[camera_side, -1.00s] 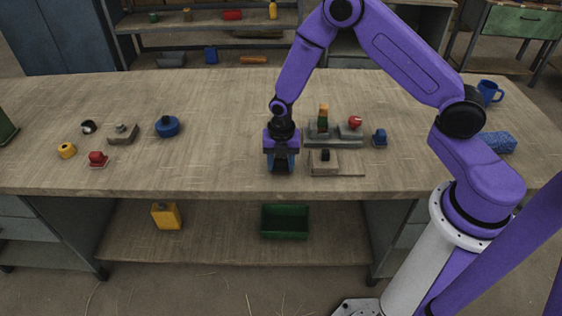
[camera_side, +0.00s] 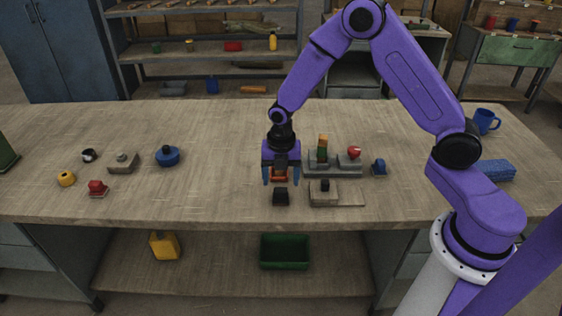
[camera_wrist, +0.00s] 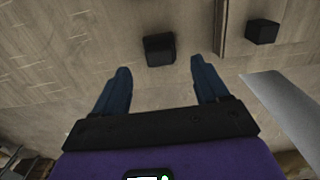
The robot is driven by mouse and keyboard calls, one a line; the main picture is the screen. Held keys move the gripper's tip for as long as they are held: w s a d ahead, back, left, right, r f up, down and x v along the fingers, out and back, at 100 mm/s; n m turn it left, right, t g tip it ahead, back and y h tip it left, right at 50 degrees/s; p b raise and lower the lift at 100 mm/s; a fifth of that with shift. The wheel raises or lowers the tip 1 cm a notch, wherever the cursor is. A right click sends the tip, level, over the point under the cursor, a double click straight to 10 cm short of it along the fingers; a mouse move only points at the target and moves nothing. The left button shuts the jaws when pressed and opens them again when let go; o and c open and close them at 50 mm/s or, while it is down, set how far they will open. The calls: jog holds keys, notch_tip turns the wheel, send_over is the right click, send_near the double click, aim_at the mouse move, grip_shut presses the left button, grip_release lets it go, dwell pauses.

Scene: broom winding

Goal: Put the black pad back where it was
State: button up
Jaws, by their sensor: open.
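A small black block (camera_side: 281,196), which looks like the black pad, sits on the bare tabletop near the front edge, left of a low grey block. It also shows in the wrist view (camera_wrist: 159,49), beyond the gap between my fingertips. My gripper (camera_side: 281,180) is open with blue fingers, just above and behind the black block, apart from it. The open fingers also show in the wrist view (camera_wrist: 161,67), with nothing between them. A second black block (camera_side: 325,186) is on the low grey block and shows in the wrist view (camera_wrist: 262,31).
The low grey block (camera_side: 322,198) stands right of the loose black block. Behind it is a grey fixture (camera_side: 332,171) with a red knob (camera_side: 354,152). An orange-red patch (camera_side: 279,174) shows between my fingers, its object unclear.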

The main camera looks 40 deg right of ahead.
aim_at(281, 190)
jog(key=s+a+r+m, duration=0.3)
jog(key=s+r, duration=0.3)
jog(key=r, duration=0.4)
jog(key=s+d+r+m, duration=0.1)
jog(key=s+r+m, duration=0.1)
jog(key=s, duration=0.5)
jog(key=s+d+r+m, duration=0.1)
jog(key=s+r+m, duration=0.2)
jog(key=s+m, duration=0.2)
jog(key=s+d+r+m, duration=0.2)
jog(key=s+m, duration=0.2)
jog(key=s, duration=0.7)
jog(key=shift+s+r, duration=0.15)
jog(key=shift+s, duration=0.05)
jog(key=shift+w+d+m, duration=0.1)
jog(key=shift+m, duration=0.2)
jog(key=shift+c, duration=0.6)
